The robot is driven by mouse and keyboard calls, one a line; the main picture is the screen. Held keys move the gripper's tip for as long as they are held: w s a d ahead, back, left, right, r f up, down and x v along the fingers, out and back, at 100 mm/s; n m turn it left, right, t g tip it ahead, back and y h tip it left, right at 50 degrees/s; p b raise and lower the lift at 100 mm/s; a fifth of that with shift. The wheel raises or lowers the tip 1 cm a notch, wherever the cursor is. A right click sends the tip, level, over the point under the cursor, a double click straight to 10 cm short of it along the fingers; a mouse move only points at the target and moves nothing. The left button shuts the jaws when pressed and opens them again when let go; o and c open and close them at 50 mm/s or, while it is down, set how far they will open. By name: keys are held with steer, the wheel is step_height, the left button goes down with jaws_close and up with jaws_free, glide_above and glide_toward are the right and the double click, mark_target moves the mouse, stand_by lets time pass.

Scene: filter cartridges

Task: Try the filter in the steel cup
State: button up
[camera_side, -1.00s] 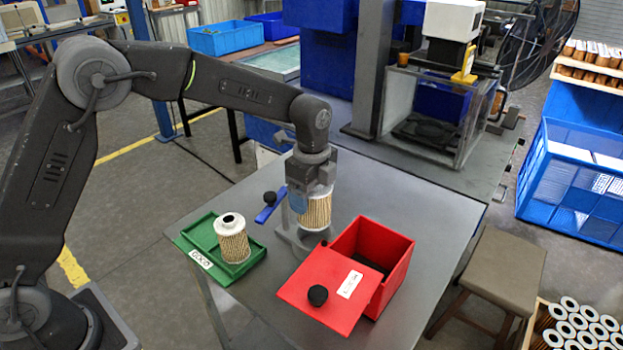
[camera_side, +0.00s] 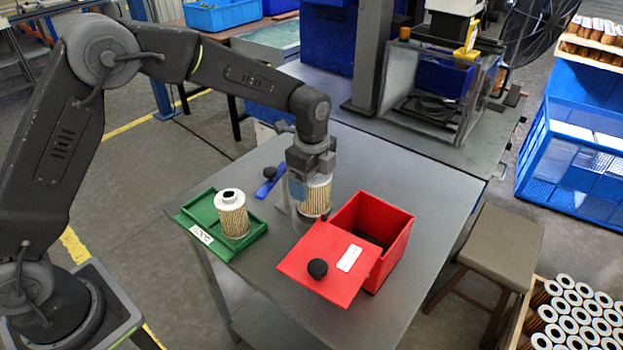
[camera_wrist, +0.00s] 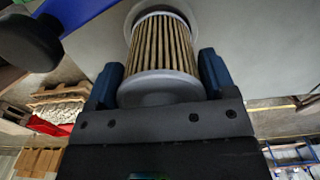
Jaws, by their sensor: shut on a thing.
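My gripper (camera_side: 312,184) is shut on a pleated tan filter (camera_side: 317,197) with pale end caps. In the wrist view the filter (camera_wrist: 160,45) stands between the blue fingers (camera_wrist: 160,82). The steel cup (camera_wrist: 122,12) shows as a grey ring around the filter's far end. How far the filter sits inside it, I cannot tell. In the side view the cup is mostly hidden behind the filter and the red lid. A second filter (camera_side: 232,215) stands upright in the green tray (camera_side: 258,229), left of my gripper.
A red box (camera_side: 392,255) stands to the right, with a black-knobbed red lid (camera_side: 335,282) in front of it. A blue lever (camera_side: 266,189) with a black knob (camera_side: 270,172) is just left of my gripper. The table (camera_side: 420,190) is clear towards its right rear.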

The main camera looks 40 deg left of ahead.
steer(key=shift+f, duration=0.45)
stand_by(1.1)
stand_by(0.3)
steer(key=o, duration=0.9)
steer(key=shift+r, duration=0.15)
steer(key=shift+r, duration=0.85)
steer(key=shift+r, duration=0.1)
steer(key=shift+r, duration=3.1)
